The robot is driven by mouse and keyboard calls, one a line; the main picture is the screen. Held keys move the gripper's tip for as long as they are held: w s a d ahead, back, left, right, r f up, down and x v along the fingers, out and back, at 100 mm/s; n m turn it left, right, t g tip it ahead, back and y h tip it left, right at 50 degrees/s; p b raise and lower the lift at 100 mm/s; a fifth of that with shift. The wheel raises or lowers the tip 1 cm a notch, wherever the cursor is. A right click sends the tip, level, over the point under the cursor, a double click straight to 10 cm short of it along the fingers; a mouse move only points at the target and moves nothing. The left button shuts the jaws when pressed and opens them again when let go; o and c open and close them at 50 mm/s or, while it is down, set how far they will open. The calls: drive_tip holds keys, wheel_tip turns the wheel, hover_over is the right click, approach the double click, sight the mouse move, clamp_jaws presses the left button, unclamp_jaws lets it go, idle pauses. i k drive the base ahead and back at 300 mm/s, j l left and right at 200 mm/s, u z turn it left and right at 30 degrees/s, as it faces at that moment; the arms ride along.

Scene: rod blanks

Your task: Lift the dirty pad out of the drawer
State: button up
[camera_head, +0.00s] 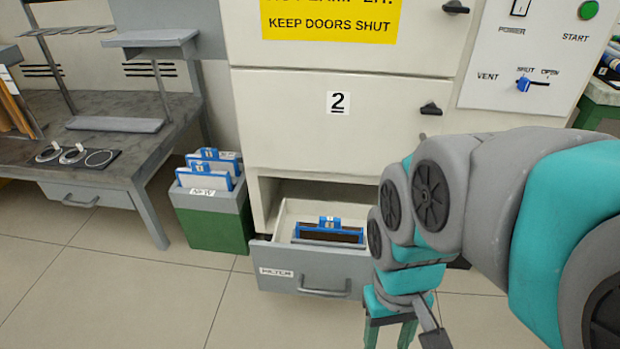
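The drawer (300,274), grey-fronted with a bar handle and a small label, is pulled out at the bottom of the cream cabinet. Inside it lies the dirty pad (329,235), a dark brown pad in a blue frame with a blue raised piece at its back edge. My gripper (390,335) points down at the bottom of the view, in front of and to the right of the drawer, apart from the pad. My arm covers the drawer's right side.
A green and grey bin (213,217) marked NEW holds upright blue-framed white pads left of the drawer. A grey workbench (95,140) stands farther left. The cabinet door marked 2 (338,125) is shut. The floor (190,300) in front is clear.

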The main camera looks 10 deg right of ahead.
sight(328, 229)
drive_tip(key=j+z, duration=0.1)
drive_tip(key=z, duration=0.5)
drive_tip(key=j+z, duration=0.35)
drive_tip(key=j, duration=0.15)
drive_tip(key=k+j+z, duration=0.15)
drive_tip(key=j+z, duration=0.15)
drive_tip(key=j, duration=0.15)
drive_tip(key=k+j+z, duration=0.15)
drive_tip(key=j+z, duration=0.2)
drive_tip(key=k+j, duration=0.2)
drive_tip(key=j, duration=0.2)
drive_tip(key=k+j, duration=0.15)
drive_tip(key=j, duration=0.3)
drive_tip(key=k+j+z, duration=0.1)
drive_tip(key=j, duration=0.3)
drive_tip(key=k, duration=0.1)
